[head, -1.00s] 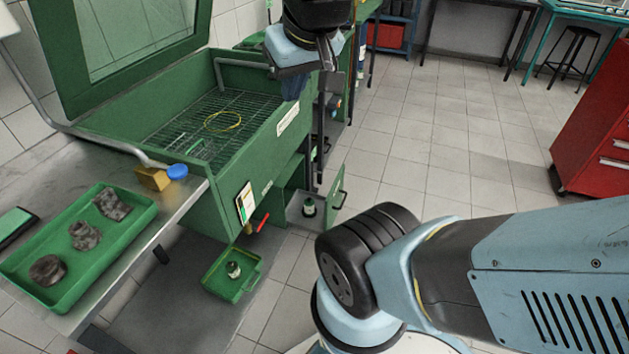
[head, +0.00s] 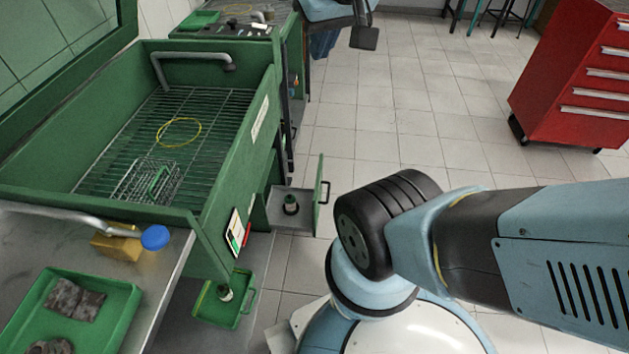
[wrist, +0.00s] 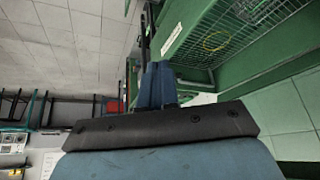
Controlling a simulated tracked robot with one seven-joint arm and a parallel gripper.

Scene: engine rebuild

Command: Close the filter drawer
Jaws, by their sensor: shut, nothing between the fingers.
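The green washer (head: 262,130) has a filter drawer (head: 292,222) standing pulled out of its lower right side. The drawer's green front panel (head: 319,195) has a handle on its outer face, and a small dark canister (head: 291,204) sits inside. My gripper (head: 322,43) is at the top edge of the head view, well above and beyond the drawer, touching nothing visible. Its blue fingers (wrist: 156,88) are together and empty in the wrist view. The drawer cannot be made out in the wrist view.
A green drip tray (head: 240,312) lies low below the washer. A steel bench (head: 168,268) with a green parts tray (head: 125,310) stands at left. My arm crosses the right side. A red tool cabinet (head: 575,75) is at far right, with clear tiled floor between.

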